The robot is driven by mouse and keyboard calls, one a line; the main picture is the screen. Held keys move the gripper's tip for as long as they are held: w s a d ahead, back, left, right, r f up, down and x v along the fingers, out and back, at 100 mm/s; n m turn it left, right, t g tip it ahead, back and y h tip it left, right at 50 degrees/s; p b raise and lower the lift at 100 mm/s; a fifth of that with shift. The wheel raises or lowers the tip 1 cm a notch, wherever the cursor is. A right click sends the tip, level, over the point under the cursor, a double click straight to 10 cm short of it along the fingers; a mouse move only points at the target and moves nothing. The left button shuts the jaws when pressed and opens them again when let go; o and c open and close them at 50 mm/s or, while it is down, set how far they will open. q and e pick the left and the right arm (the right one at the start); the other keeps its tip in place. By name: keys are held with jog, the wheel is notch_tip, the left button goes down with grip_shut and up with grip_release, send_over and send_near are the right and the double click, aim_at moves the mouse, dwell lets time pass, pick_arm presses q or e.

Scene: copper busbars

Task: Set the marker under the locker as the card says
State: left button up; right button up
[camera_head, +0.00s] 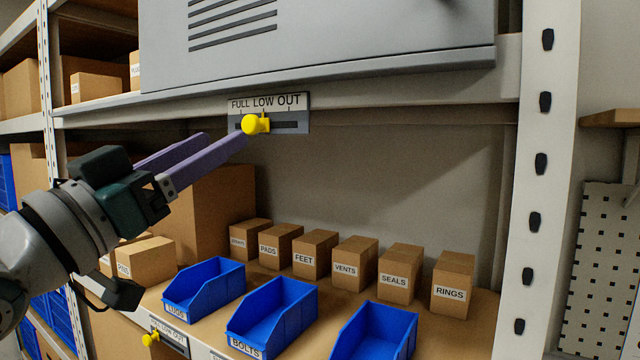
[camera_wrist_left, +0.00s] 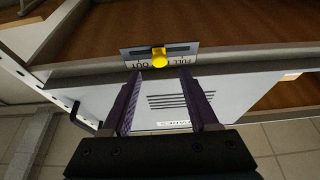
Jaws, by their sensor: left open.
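The grey locker (camera_head: 330,45) stands on the upper shelf; its vented face also shows in the left wrist view (camera_wrist_left: 225,95). Under it, a plate (camera_head: 302,122) reads FULL, LOW, OUT and has a dark slot. The yellow marker (camera_head: 256,124) sits in this slot, about at LOW. In the left wrist view the marker (camera_wrist_left: 159,58) is near the plate's middle. My left gripper (camera_head: 224,139) is open and empty, its purple fingers pointing at the marker from the lower left. In the left wrist view its fingertips (camera_wrist_left: 161,75) lie either side of the marker, apparently short of it. I see no card.
Blue bins (camera_head: 272,312) stand along the front of the shelf below, with several labelled cartons (camera_head: 316,252) behind. A second plate (camera_head: 172,335) with its own yellow knob (camera_head: 150,339) hangs under that shelf. A white upright (camera_head: 545,190) bounds the right. Space before the locker's plate is clear.

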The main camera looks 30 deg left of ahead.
pick_arm(q)
jog(key=b+v, duration=0.2)
jog(key=v, duration=0.3)
pick_arm(e)
notch_tip(320, 180, down, 3)
jog(key=shift+f, duration=0.1)
jog(key=shift+d, duration=0.1)
